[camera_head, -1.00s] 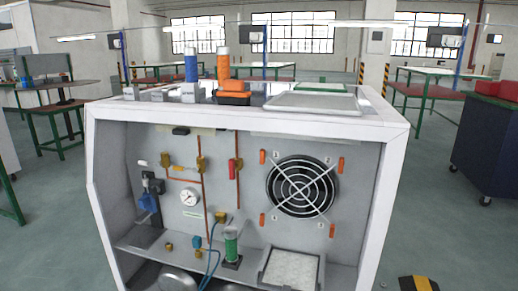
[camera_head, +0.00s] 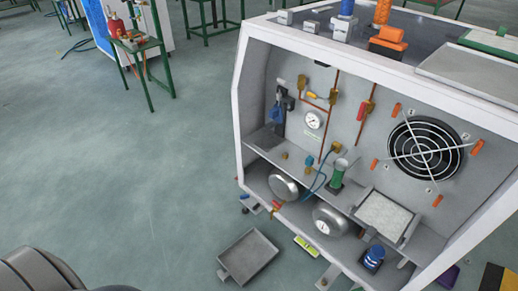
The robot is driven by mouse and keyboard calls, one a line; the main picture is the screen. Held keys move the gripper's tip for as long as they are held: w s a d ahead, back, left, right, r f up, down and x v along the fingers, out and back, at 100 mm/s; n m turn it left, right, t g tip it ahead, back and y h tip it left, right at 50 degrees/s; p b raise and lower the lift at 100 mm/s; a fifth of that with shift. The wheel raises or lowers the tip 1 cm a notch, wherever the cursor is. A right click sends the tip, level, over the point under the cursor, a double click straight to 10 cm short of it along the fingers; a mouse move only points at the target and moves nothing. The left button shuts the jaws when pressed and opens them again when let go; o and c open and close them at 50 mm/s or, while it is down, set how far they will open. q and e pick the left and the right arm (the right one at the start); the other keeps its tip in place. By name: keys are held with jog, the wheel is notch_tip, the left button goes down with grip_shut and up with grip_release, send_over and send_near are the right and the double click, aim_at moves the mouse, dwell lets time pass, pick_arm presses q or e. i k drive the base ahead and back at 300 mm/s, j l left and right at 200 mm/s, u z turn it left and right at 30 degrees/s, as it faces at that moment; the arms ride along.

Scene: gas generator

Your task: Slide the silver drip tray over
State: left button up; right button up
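A silver-grey shallow tray (camera_head: 248,257) with a raised rim and a short tab at its near left corner lies on the floor. It is in front of the generator cabinet (camera_head: 243,120), toward its left, and looks empty. A second flat silver tray or panel (camera_head: 470,72) lies on top of the cabinet at the right. I cannot tell from looks alone which is called the drip tray. Neither of my grippers is in view.
A yellow-green level (camera_head: 305,247) lies right of the floor tray, near the cabinet's underside. A blue-capped item (camera_head: 374,256) stands farther right. Round silver tanks (camera_head: 330,220) sit on the cabinet's lower level. Open floor (camera_head: 150,190) extends to the left.

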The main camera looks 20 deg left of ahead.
aim_at(244, 260)
jog(key=u, duration=0.95)
